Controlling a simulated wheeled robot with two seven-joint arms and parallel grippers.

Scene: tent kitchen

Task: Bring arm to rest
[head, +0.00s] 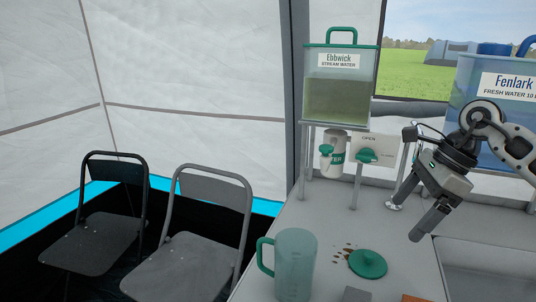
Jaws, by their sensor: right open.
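My right arm comes in from the right edge, and its gripper (403,221) hangs over the counter with its fingers pointing down and left. The two fingers are spread apart with nothing between them. It is above and to the right of a round green lid (367,264) on the counter, near the sink edge. My left gripper does not show.
A green-handled jug (294,265) stands on the grey counter (335,215). The Ebbwick water tank (338,95) stands on a rack, with the Fenlark tank (475,125) behind my arm. Brown spots lie by the lid. A sink (490,262) is at right; two folding chairs (200,262) (103,238) are left.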

